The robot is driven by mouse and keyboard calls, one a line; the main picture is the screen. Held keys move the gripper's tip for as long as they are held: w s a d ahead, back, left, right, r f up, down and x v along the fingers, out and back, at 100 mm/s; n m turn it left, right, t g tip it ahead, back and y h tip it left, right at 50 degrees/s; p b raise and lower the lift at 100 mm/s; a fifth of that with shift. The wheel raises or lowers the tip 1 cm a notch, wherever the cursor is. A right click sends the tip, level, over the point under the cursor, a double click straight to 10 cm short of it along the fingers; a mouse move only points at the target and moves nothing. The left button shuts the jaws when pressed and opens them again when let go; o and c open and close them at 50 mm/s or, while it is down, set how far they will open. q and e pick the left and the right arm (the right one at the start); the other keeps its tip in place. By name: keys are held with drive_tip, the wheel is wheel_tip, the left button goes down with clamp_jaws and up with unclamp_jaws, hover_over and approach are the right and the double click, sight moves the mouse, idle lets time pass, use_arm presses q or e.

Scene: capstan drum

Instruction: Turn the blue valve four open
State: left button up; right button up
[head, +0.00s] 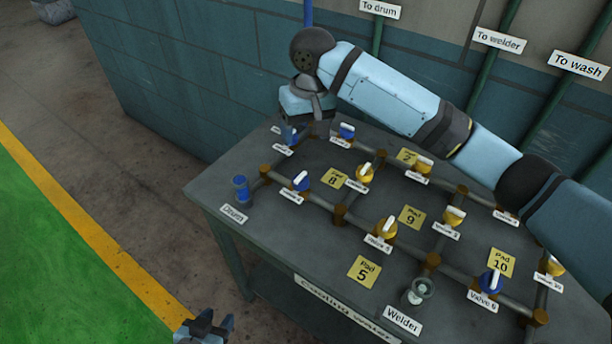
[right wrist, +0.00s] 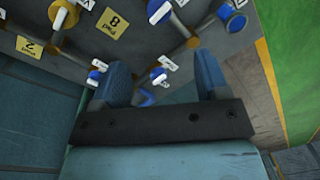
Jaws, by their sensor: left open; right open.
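The blue valve four (head: 301,181) sits on the pipe at the table's left, between pad 8 and the drum fitting. Its white handle appears to lie across the pipe. It also shows at the top of the right wrist view (right wrist: 158,12). My right gripper (head: 297,132) is open at the table's back left corner, beyond valve four and apart from it. In the right wrist view, another blue valve (right wrist: 158,75) appears between its fingers (right wrist: 163,80); whether they touch it I cannot tell. My left gripper (head: 206,326) is open and empty, low in front of the table.
The table (head: 225,200) carries several blue and yellow valves on pipes. A blue-capped drum fitting (head: 240,188) stands left of valve four. Another blue valve (head: 347,132) is near my right gripper. A brick wall (head: 180,70) rises behind.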

sight(301, 176)
drive_tip(key=f, duration=1.2)
drive_tip(key=shift+s+a+f+b, duration=0.1)
drive_tip(key=shift+s+a+b, duration=0.1)
drive_tip(key=shift+a+b, duration=0.15)
drive_tip(key=shift+a+f, duration=0.1)
drive_tip(key=shift+f, duration=0.5)
drive_tip(key=c, duration=0.9)
drive_tip(key=shift+r, duration=0.1)
